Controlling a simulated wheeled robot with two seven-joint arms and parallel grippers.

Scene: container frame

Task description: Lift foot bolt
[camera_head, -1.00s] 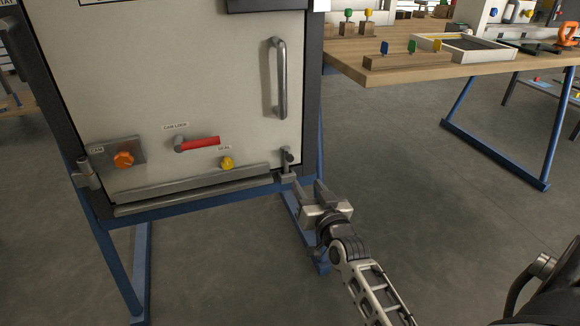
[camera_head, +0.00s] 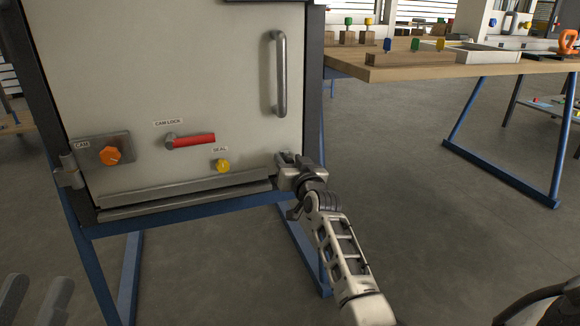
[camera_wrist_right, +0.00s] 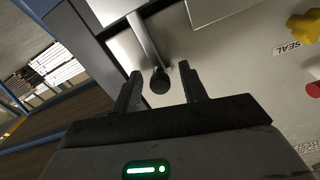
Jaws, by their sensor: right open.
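The foot bolt (camera_wrist_right: 160,80) shows in the right wrist view as a dark round knob with a pale metal rod behind it. In the head view it is at the door's lower right corner, largely hidden by my right gripper (camera_head: 287,160). In the right wrist view my right gripper (camera_wrist_right: 162,76) is open, one finger on each side of the knob, with gaps visible. I cannot tell how deep the knob sits between them. My left gripper (camera_head: 35,298) shows at the bottom left of the head view, fingers apart and empty.
The cabinet door (camera_head: 190,70) carries a long handle (camera_head: 280,75), a red cam lock lever (camera_head: 192,140), an orange cam knob (camera_head: 109,155) and a yellow seal knob (camera_head: 222,165). Blue legs stand below. A wooden table (camera_head: 430,68) is at the right. Open floor lies between.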

